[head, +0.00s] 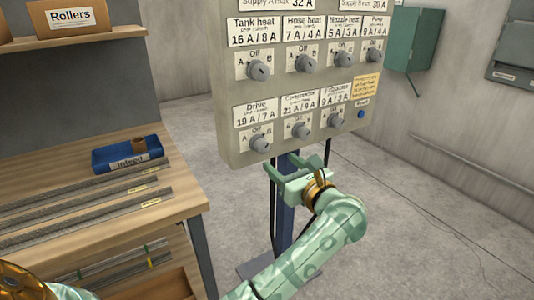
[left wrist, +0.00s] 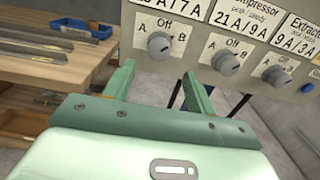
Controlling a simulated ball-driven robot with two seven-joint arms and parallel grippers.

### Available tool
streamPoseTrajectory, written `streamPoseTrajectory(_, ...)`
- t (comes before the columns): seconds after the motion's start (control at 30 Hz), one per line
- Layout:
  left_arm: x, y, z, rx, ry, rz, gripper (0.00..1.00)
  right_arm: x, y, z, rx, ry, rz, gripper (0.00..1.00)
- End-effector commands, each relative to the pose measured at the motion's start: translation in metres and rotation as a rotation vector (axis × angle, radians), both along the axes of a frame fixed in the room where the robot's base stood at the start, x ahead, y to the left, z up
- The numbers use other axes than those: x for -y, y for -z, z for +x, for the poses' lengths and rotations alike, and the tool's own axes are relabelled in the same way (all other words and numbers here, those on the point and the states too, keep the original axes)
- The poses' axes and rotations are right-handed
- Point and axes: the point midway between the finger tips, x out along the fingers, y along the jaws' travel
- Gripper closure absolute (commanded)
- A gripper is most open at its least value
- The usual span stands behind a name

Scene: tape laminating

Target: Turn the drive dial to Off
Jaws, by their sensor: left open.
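The drive dial (head: 261,142) is a grey knob on a white plate marked Off, A and B, at the lower left of the grey panel (head: 232,160). In the left wrist view the drive dial (left wrist: 159,45) shows just beyond the fingertips; I cannot surely tell which mark it points to. My left gripper (head: 298,165) is open and empty, below and slightly right of the drive dial, apart from it. Its two green fingers (left wrist: 160,75) point up toward the panel. My right gripper is not in view.
The compressor dial (head: 300,131) and extractor dial (head: 335,120) sit to the right, with a blue button (head: 361,115) beyond. More dials line the row above. A wooden bench (head: 190,195) with a blue tray (head: 100,160) and metal strips stands left.

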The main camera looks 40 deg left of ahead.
Motion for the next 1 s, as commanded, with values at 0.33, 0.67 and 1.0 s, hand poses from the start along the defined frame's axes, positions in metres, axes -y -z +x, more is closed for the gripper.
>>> streamPoseTrajectory(0.33,-0.066,0.003,0.027,-0.003,-0.001,0.002,0.44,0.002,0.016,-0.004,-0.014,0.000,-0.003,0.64)
streamPoseTrajectory(0.67,-0.078,0.001,0.032,-0.002,0.000,0.002,0.44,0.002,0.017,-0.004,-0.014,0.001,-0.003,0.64)
streamPoseTrajectory(1.0,-0.077,0.001,0.032,-0.002,0.000,0.002,0.89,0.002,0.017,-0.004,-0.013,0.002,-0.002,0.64)
